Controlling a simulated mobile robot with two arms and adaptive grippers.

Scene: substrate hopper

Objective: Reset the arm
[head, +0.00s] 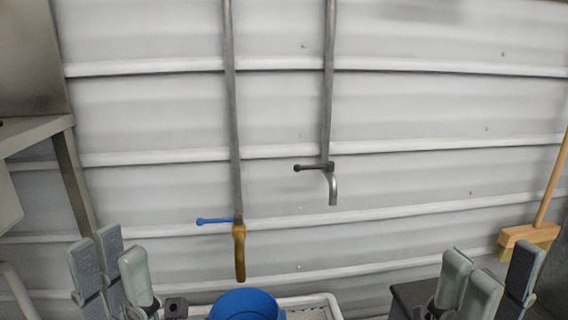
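My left gripper (115,270) is at the bottom left, its grey-green fingers pointing up. The fingers are spread apart with nothing between them. My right gripper (488,280) is at the bottom right, also with its fingers up and spread apart, holding nothing that I can see. Both stand clear of the taps and the wall. The lower parts of both grippers are cut off by the bottom edge.
A blue round container (246,304) stands at the bottom centre by a pale tray (325,301). Above it hang a brass tap with a blue lever (239,250) and a grey tap (333,188). A metal frame (40,130) is at left, a broom (530,236) at right.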

